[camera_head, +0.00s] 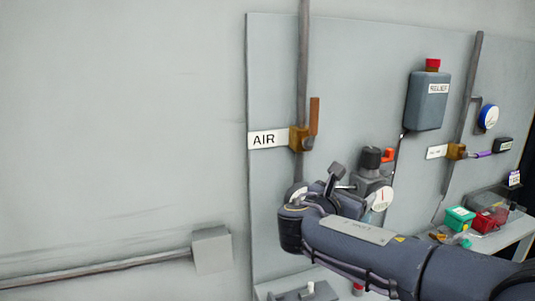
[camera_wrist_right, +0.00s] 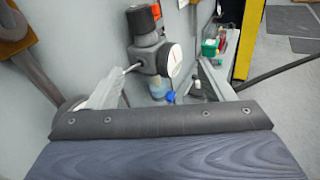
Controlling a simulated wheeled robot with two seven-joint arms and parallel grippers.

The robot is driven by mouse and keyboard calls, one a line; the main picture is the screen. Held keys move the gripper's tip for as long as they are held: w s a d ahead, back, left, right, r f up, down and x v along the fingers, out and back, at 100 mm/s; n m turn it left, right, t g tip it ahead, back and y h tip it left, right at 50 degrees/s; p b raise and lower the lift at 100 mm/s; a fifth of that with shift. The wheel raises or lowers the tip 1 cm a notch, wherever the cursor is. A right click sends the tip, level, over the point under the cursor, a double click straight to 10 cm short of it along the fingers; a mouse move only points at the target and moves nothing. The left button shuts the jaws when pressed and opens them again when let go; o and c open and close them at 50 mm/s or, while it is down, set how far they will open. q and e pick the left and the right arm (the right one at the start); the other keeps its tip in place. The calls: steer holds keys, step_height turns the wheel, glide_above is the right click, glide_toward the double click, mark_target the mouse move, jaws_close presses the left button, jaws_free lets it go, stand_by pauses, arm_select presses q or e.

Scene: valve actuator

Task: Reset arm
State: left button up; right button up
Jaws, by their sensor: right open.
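My right arm (camera_head: 365,250) comes in from the lower right in the head view and bends back at the wrist. My right gripper (camera_head: 343,188) is open, in front of the board and just left of the regulator with a black knob (camera_head: 370,158) and a round white gauge (camera_head: 382,199). In the right wrist view the same regulator (camera_wrist_right: 147,52) and gauge (camera_wrist_right: 174,60) show beyond the spread fingers, with nothing held between them. I cannot tell whether a finger touches the regulator. My left gripper is not in view.
The grey board (camera_head: 272,85) carries an AIR label (camera_head: 268,139), a brass valve with an upright orange handle (camera_head: 314,117), a RELIEF box (camera_head: 427,100) and a purple-handled valve (camera_head: 457,151). Green (camera_head: 459,218) and red bins (camera_head: 489,219) stand right. The left wall is bare above a conduit box (camera_head: 212,250).

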steer(key=s+d+f+m+g+y+b, duration=0.1)
steer(key=s+d+f+m+g+y, duration=0.25)
steer(key=s+d+f+m, duration=0.4)
steer(key=s+d+f+m+g+y, duration=0.35)
steer(key=s+d+f+m, duration=0.2)
steer(key=s+f, duration=0.4)
steer(key=s+a+f+m+y, duration=0.3)
steer(key=s+a+m, duration=0.2)
steer(key=s+m, duration=0.2)
steer(key=s+a+f+m+y+b, duration=0.1)
steer(key=s+a+f+m+y, duration=0.2)
steer(key=s+m, duration=0.5)
steer(key=shift+s+a+m+y, duration=0.3)
steer(key=shift+s+a+y, duration=0.65)
steer(key=shift+a, duration=0.45)
steer(key=shift+s, duration=0.1)
steer(key=shift+c, duration=0.2)
